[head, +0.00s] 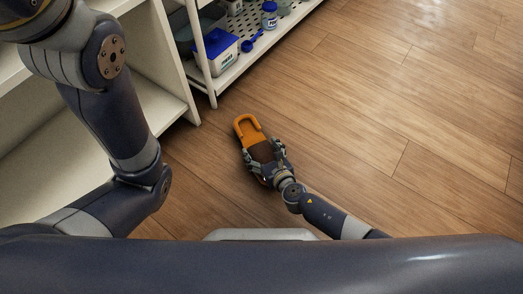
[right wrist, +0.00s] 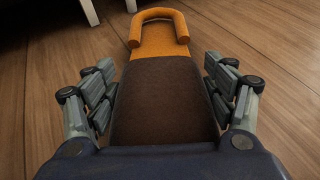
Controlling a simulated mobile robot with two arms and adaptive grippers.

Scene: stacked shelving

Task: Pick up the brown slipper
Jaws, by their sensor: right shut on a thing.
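The slipper (head: 249,129) has an orange sole and strap with a dark brown part across it. My right gripper (head: 264,155) is around its brown part, one finger on each side. In the right wrist view, the brown part (right wrist: 165,105) fills the space between the fingers of my right gripper (right wrist: 163,92), and the orange strap end (right wrist: 158,30) points away. The right gripper is shut on the slipper. Whether the slipper touches the floor is hard to tell. My left arm comes in at the left of the head view, but its gripper is out of view.
A white shelf unit (head: 150,100) stands at the left. Beside it, a low rack (head: 262,40) holds a blue-lidded box (head: 217,52), a blue scoop (head: 252,41) and a jar (head: 269,15). The wooden floor (head: 400,110) to the right is clear.

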